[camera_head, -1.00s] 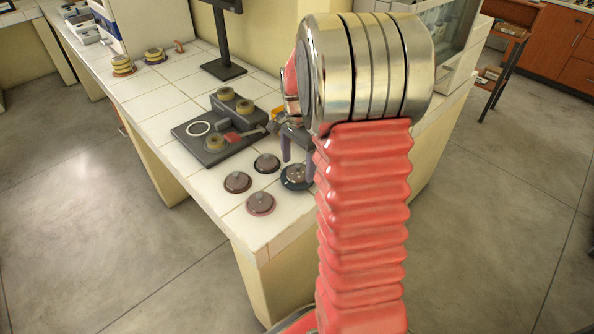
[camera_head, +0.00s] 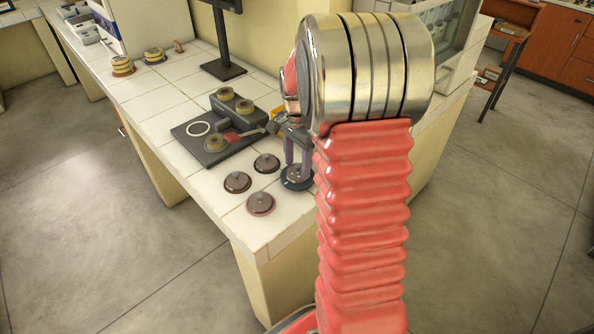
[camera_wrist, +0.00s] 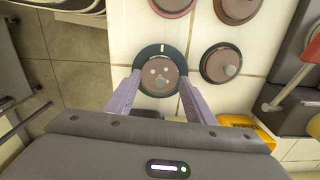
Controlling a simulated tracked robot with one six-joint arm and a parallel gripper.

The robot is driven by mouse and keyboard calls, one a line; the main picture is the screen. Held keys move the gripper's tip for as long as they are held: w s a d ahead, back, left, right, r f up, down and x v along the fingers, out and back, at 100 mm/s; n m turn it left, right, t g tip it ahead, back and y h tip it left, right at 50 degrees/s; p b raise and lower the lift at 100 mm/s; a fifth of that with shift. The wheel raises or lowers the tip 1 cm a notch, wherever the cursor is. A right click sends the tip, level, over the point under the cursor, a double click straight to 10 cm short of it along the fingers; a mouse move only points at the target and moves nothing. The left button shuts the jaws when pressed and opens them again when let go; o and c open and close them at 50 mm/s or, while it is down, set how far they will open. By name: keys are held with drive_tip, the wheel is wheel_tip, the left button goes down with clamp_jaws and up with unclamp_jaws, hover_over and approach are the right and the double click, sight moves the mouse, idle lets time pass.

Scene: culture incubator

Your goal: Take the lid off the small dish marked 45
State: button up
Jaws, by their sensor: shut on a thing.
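A small round dish with a brown lid sits in a dark blue-grey ring (camera_head: 297,184) near the right front of the white bench. I cannot tell whether the lid is raised. No number is readable. Three other lidded dishes stand close by: one left (camera_head: 237,182), one behind (camera_head: 267,163), one in front (camera_head: 261,204).
A dark block (camera_head: 187,135) with several round yellowish pieces, a white ring (camera_head: 198,128) and a red-ended tool (camera_head: 232,137) lies behind the dishes. A monitor stand (camera_head: 225,69) and yellow-banded stacks (camera_head: 123,66) are farther back. Bare tiles lie left of the dishes.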

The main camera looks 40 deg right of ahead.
sight(298, 166)
drive_tip(key=shift+r, duration=0.1)
wheel_tip(298, 166, up, 10)
drive_tip(key=shift+f, duration=0.1)
idle(0.6)
drive_tip(key=shift+s, duration=0.1)
idle(0.6)
